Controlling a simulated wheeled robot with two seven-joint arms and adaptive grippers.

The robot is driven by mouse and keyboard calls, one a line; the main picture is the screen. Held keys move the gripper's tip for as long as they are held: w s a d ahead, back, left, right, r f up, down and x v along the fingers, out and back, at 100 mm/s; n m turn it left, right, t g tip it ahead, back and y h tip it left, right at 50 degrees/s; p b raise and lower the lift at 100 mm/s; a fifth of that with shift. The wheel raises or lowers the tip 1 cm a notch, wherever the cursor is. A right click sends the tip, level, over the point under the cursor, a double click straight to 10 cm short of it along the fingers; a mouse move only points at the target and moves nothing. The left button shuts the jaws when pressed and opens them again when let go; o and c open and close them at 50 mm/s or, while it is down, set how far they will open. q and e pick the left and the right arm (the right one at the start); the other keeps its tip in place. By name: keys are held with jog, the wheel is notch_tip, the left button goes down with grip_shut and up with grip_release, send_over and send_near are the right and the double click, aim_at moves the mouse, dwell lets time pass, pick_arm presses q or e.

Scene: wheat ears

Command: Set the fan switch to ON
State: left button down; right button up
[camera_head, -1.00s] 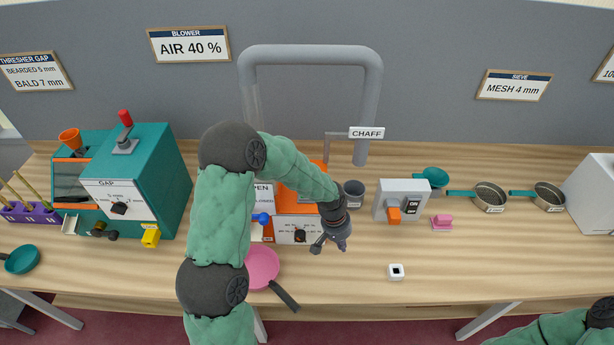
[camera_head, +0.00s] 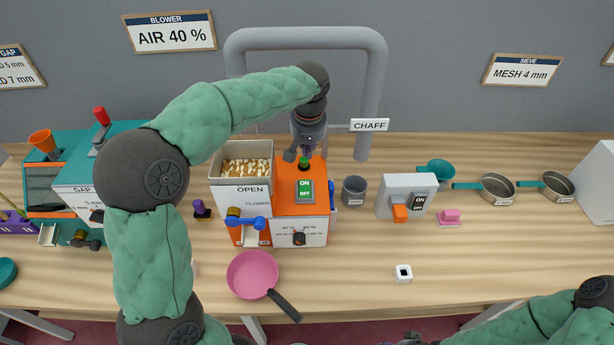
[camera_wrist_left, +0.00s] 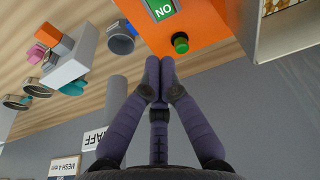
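The orange blower machine (camera_head: 313,183) stands mid-table. Its top carries a green ON/OFF plate (camera_head: 305,190), with ON at the far end. A round green knob (camera_head: 304,163) sits just beyond the ON end; it also shows in the left wrist view (camera_wrist_left: 180,43). My left gripper (camera_head: 298,157) is over the machine's far edge, right by the knob. In the left wrist view its fingertips (camera_wrist_left: 158,65) are together with nothing seen between them, beside the knob; contact cannot be told. My right gripper (camera_head: 411,341) is barely in view at the bottom edge.
A hopper of grain (camera_head: 246,168) adjoins the machine's left. A grey cup (camera_head: 354,190) and a grey box with another ON/OFF label (camera_head: 405,195) stand to the right. A grey pipe (camera_head: 372,100) rises behind. A pink pan (camera_head: 252,273) lies in front.

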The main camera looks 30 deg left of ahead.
aim_at(308, 186)
pick_arm(q)
jog(key=x, duration=1.4)
jog(key=shift+w, duration=0.1)
jog(key=shift+w+a+f+g+h+p, duration=0.15)
jog(key=shift+f+g+h+p, duration=0.25)
jog(key=shift+p, duration=0.8)
jog(key=shift+f+b, duration=0.1)
jog(key=shift+b, duration=0.3)
jog(key=shift+s, duration=0.3)
jog(key=shift+s+d+r, duration=0.3)
jog(key=shift+s+d, duration=0.05)
jog(key=shift+d, duration=0.1)
